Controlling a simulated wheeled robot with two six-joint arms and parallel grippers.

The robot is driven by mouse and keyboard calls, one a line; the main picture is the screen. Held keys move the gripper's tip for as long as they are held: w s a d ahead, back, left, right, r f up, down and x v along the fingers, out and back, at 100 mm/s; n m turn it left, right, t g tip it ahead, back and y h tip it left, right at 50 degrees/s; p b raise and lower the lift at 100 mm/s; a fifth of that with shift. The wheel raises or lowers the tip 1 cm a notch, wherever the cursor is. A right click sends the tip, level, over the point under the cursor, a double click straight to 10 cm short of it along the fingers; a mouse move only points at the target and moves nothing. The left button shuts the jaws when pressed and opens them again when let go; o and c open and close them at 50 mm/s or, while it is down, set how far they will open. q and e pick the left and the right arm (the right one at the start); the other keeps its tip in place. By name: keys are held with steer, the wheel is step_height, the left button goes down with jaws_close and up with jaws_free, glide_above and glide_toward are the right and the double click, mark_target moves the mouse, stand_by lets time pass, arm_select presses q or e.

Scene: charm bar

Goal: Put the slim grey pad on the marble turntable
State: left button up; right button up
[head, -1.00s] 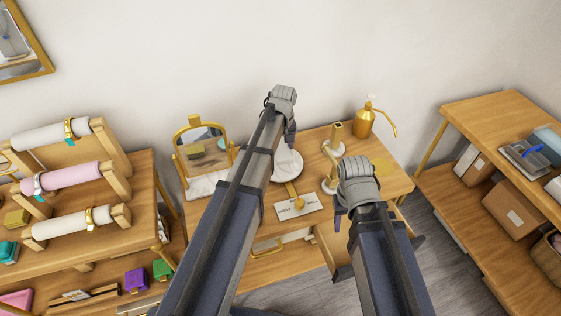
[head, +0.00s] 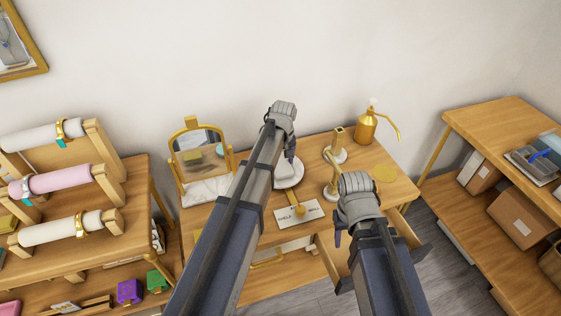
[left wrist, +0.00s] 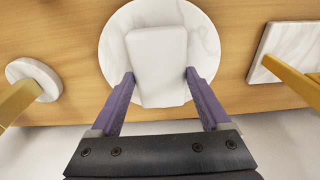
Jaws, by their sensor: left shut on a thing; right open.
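The slim grey pad (left wrist: 157,65) looks pale, almost white, and is a rounded block in the left wrist view. My left gripper (left wrist: 159,76) is shut on it, one purple finger on each side. The pad is over the marble turntable (left wrist: 206,45), a round white veined disc; I cannot tell whether they touch. In the head view the turntable (head: 292,180) shows partly behind my left arm, with my left gripper (head: 290,152) above it. My right gripper (head: 341,232) is open, over the front right of the table, apart from the pad.
A gold-framed mirror (head: 197,150) on a marble base stands left of the turntable. Gold stands (head: 333,180) and a gold bottle (head: 367,126) are to its right. A sign card (head: 285,217) lies in front. A drawer (head: 335,262) stands open at the front right.

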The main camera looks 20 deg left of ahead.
mark_target(282, 166)
arm_select(q)
steer(key=o, duration=1.2)
steer(key=shift+f, duration=0.1)
step_height(282, 166, up, 12)
steer(key=s+p, duration=0.1)
steer(key=p, duration=1.1)
steer(key=s+d+m, duration=0.3)
steer(key=s+d, duration=0.1)
steer(key=s, duration=0.3)
steer(key=s+d+m+g, duration=0.1)
steer(key=s+d+m, duration=0.3)
steer(key=s, duration=0.4)
steer(key=s+d+m, duration=0.3)
steer(key=s+d, duration=0.2)
steer(key=s, duration=0.3)
steer(key=shift+d+m, duration=0.1)
steer(key=shift+m, duration=0.2)
